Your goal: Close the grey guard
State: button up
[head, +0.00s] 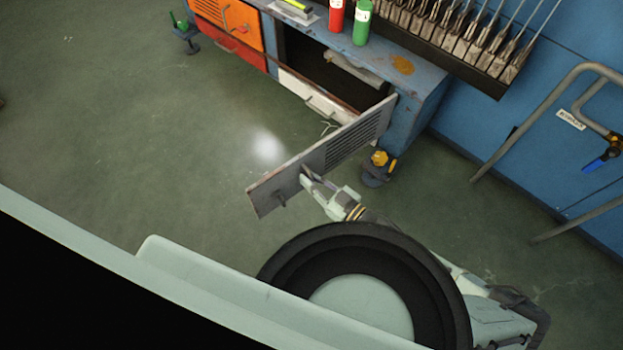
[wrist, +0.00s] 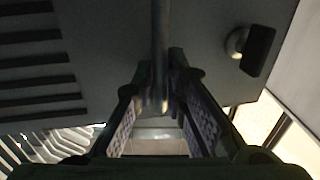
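The grey guard (head: 320,160) is a flat slatted panel that stands swung out from the blue cabinet, hinged at its right end by the cabinet corner. In the wrist view the guard (wrist: 95,60) fills the upper part, with slots on the left. A dark latch or knob (wrist: 257,48) is on its right side. My gripper (head: 306,176) is at the guard's near face, left of its slots. In the wrist view a thin upright bar (wrist: 160,55) runs down between the fingers (wrist: 161,75). The fingers are apart, with their inner pads showing; firm contact with the bar is not visible.
The cabinet has a dark open bay (head: 315,65), and a white drawer front (head: 318,98) sits below it. A yellow-and-grey foot (head: 378,168) stands on the floor near the hinge end. A pipe rail (head: 540,120) is at right. Floor left of the guard is clear.

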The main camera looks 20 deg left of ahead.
grip_shut()
jog(key=shift+a, duration=0.15)
dwell(0.4)
